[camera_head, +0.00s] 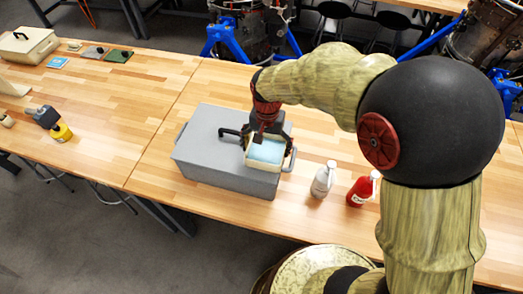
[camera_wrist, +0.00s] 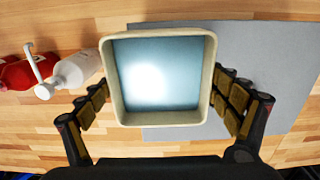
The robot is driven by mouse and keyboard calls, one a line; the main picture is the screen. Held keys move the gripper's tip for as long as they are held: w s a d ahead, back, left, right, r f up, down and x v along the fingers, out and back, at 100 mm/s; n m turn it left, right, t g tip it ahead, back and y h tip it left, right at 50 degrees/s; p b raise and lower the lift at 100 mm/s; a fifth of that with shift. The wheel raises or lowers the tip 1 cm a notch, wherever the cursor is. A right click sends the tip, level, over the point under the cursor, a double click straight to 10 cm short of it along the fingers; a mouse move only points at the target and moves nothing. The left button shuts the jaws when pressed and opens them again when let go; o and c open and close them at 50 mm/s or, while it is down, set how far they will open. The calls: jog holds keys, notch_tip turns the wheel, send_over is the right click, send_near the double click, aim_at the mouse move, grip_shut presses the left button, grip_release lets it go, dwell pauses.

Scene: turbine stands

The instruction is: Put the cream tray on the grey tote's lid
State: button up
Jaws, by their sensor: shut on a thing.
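The cream tray (camera_head: 264,166) is a shallow square tray with a pale blue inside. In the wrist view it (camera_wrist: 117,93) sits between the two finger pads. My gripper (camera_head: 266,147) is shut on the tray by two opposite sides, and it also shows in the wrist view (camera_wrist: 163,88). The grey tote (camera_head: 228,178) stands on the wooden table with its flat lid (camera_head: 203,137) on. The tray is over the lid's right end. In the wrist view it overlaps the lid's edge (camera_wrist: 265,60), partly over bare wood. I cannot tell whether it touches the lid.
A white bottle (camera_head: 322,180) and a red bottle (camera_head: 361,190) stand right of the tote, close to the tray. A beige box (camera_head: 28,46), small flat items and a yellow-and-grey object (camera_head: 55,125) are on the left table.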

aim_at(262, 149)
jog(key=shift+w+a+f, duration=0.3)
jog(key=shift+w+f, duration=0.2)
jog(key=shift+f, duration=0.15)
jog(key=shift+w+a+f, duration=0.25)
jog(key=shift+w+f, duration=0.25)
jog(key=shift+f, duration=0.1)
jog(key=shift+w+f+p, duration=0.1)
jog(key=shift+f+p, duration=0.25)
jog(key=shift+f, duration=1.3)
jog(key=shift+f, duration=0.1)
jog(key=o, duration=1.5)
jog(key=shift+c, duration=0.2)
